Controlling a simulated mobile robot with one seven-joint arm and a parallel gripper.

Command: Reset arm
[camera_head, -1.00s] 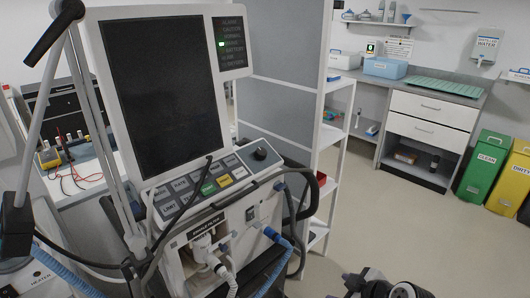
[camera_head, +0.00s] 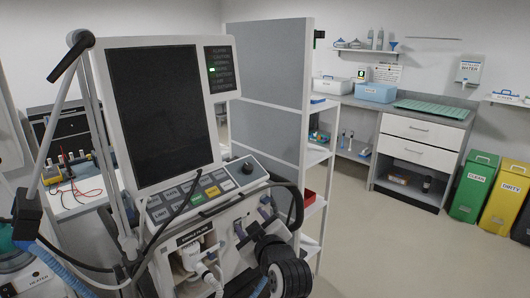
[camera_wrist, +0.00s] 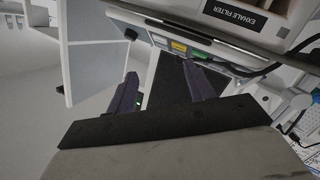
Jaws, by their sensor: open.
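My gripper (camera_wrist: 160,88) is open and empty in the wrist view, its two dark purple fingers spread apart with nothing between them. In the head view my gripper (camera_head: 252,222) is in front of the ventilator (camera_head: 190,202), below its control panel and near its right side. Its black wrist partly hides the ventilator's lower right front. I cannot tell whether the fingers touch the ventilator. The wrist view shows the ventilator upside down, with its exhale filter label (camera_wrist: 239,14) at the top.
A grey partition (camera_head: 265,85) with white shelves stands right behind the ventilator. A jointed hose arm (camera_head: 45,150) rises at the left. A drawer counter (camera_head: 420,145) and green (camera_head: 472,190) and yellow (camera_head: 508,198) bins stand at the right. The floor between is clear.

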